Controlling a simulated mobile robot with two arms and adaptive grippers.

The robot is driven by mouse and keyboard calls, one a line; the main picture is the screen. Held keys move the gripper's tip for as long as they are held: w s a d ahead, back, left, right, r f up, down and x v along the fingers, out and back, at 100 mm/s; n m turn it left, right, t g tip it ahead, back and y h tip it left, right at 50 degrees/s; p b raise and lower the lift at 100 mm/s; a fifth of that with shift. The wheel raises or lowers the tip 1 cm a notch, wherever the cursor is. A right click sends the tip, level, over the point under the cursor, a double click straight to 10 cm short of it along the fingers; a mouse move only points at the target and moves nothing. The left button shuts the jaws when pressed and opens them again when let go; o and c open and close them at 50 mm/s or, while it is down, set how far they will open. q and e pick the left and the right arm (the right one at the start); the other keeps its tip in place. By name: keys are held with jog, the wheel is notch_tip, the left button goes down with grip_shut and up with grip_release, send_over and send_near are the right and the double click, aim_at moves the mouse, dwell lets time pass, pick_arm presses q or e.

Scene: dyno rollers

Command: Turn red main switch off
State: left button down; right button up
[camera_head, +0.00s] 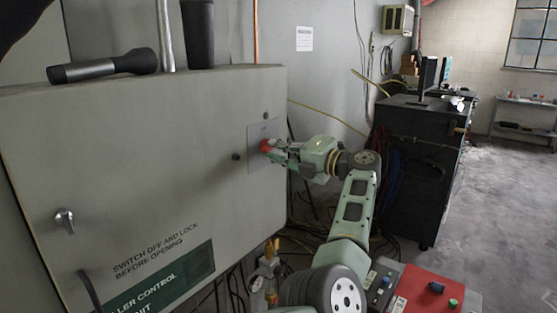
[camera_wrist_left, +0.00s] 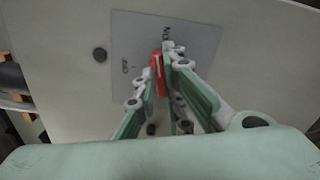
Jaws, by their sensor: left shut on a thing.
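The red main switch (camera_head: 265,146) is a small red handle on a grey plate (camera_head: 262,130) near the right edge of a large grey cabinet (camera_head: 120,160). My left gripper (camera_head: 270,149) is at the plate with its fingers shut on the handle. In the left wrist view the red handle (camera_wrist_left: 157,75) stands between the two green fingers (camera_wrist_left: 161,70), roughly upright in the picture. Marks at the top and left of the plate (camera_wrist_left: 200,40) look like ON and OFF. The fingers partly hide the handle, so I cannot tell its exact setting. My right gripper is not in view.
A black flashlight (camera_head: 100,68) lies on the cabinet top. A metal latch (camera_head: 64,218) sits on the cabinet's left part. A red and grey control box (camera_head: 430,290) with buttons is at the lower right. A dark workbench (camera_head: 420,150) stands behind, with open floor to its right.

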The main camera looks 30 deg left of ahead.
pick_arm(q)
jog(key=shift+s+n+b, duration=0.15)
jog(key=shift+n+b, duration=3.45)
jog(key=shift+n, duration=3.8)
jog(key=c, duration=1.8)
grip_release()
jog(key=shift+a, duration=0.15)
jog(key=shift+c, duration=0.2)
